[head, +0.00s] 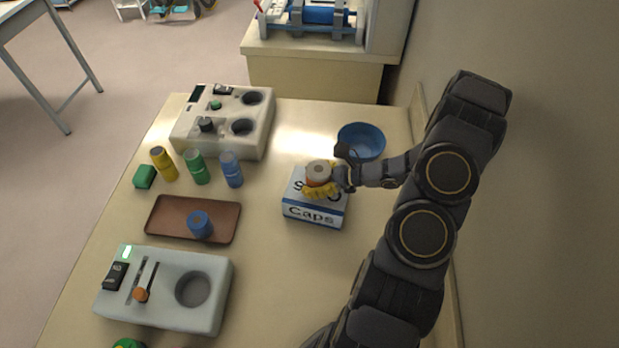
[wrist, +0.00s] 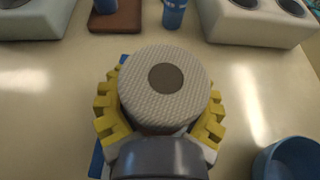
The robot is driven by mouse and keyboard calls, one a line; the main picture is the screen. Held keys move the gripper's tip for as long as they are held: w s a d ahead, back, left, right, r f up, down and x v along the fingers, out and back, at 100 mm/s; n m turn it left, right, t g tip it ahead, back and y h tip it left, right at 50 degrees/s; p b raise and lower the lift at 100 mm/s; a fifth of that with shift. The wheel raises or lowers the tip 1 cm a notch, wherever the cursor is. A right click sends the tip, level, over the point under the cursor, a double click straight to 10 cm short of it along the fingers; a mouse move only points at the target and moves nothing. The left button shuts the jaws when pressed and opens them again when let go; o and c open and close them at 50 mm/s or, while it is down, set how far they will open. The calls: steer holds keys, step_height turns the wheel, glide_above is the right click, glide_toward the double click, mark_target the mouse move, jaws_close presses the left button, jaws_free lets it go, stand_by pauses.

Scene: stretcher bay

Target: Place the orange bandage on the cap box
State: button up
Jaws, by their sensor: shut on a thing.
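The orange bandage (head: 318,173) is a short roll with a pale woven top and a dark core. Its top fills the middle of the wrist view (wrist: 140,90). My gripper (head: 321,184) has its yellow fingers shut around the sides of the roll. The cap box (head: 313,213) is a blue and white carton marked "Caps", on the table. The roll is upright over the top of the box, and I cannot tell whether it touches it. The fingers and roll hide part of the box's top.
A blue bowl (head: 362,141) stands just behind and right of the box. A brown tray (head: 170,217) with a blue roll (head: 200,224) lies to the left. Yellow, green and blue bottles stand behind it. Two pale devices (head: 255,137) (head: 215,270) flank them. The table front of the box is clear.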

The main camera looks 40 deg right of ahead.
steer(key=shift+f, duration=0.15)
steer(key=o, duration=1.3)
steer(key=shift+c, duration=0.2)
